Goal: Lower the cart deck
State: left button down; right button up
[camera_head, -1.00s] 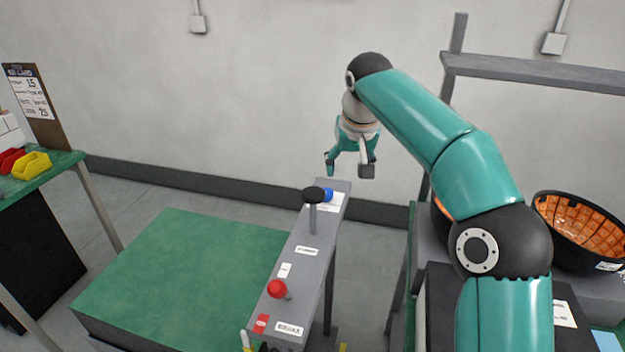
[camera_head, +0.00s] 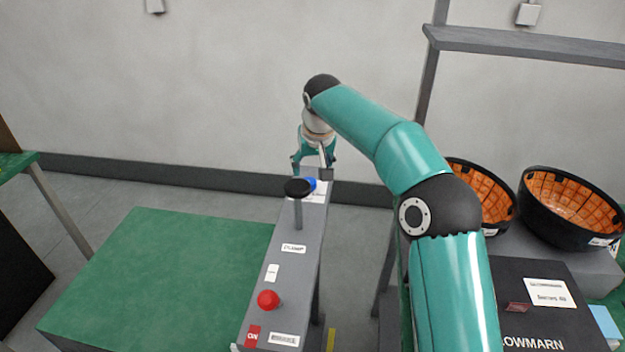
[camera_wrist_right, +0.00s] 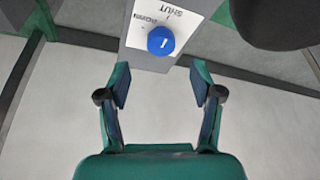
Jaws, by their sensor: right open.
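The cart deck (camera_head: 160,275) is a flat green surface at the lower left of the head view. Beside it stands a narrow grey control panel (camera_head: 262,285). On the panel are a blue knob (camera_head: 311,184) at the far end, a black-topped lever (camera_head: 298,190) and a red button (camera_head: 268,299). My right gripper (camera_head: 312,172) is open and empty above the far end, close to the blue knob. In the right wrist view the blue knob (camera_wrist_right: 161,41) lies just beyond the open fingertips (camera_wrist_right: 160,84), apart from them. My left gripper is not in view.
Two black bowls with orange linings (camera_head: 570,215) stand on a grey surface at the right. A dark box (camera_head: 540,325) is in front of them. A grey rail (camera_head: 530,45) crosses the upper right. A green table (camera_head: 15,165) is at the left edge.

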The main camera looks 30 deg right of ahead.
aim_at(309, 179)
jog(key=x, duration=0.6)
jog(key=shift+w+f, duration=0.15)
jog(key=shift+f, duration=0.15)
